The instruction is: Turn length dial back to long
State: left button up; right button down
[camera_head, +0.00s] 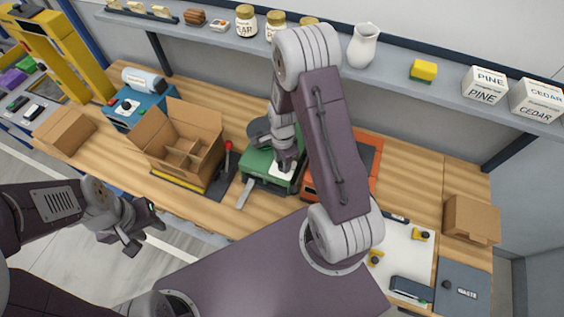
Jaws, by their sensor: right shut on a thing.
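A green machine (256,166) with a pale front panel (281,172) stands on the wooden bench near the middle. My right arm reaches over it from above, and my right gripper (287,166) is down at that panel, shut on what appears to be the length dial. The fingers and wrist hide the dial, so its setting cannot be read. My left gripper (146,226) is open and empty, in front of the bench and well to the left of the machine.
An open cardboard box (180,138) and a red-knobbed lever (228,147) stand left of the machine. An orange machine (369,160) is close on its right, partly behind my arm. A shelf (400,76) with jars and a white jug (362,46) runs above.

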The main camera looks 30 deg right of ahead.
jog(key=shift+w+d, duration=0.1)
jog(key=c, duration=1)
grip_release()
jog(key=shift+d, duration=0.1)
jog(key=shift+r, duration=0.4)
notch_tip(320, 180, up, 8)
jog(key=b, duration=0.1)
jog(key=shift+b, duration=0.4)
jog(key=shift+r, duration=0.1)
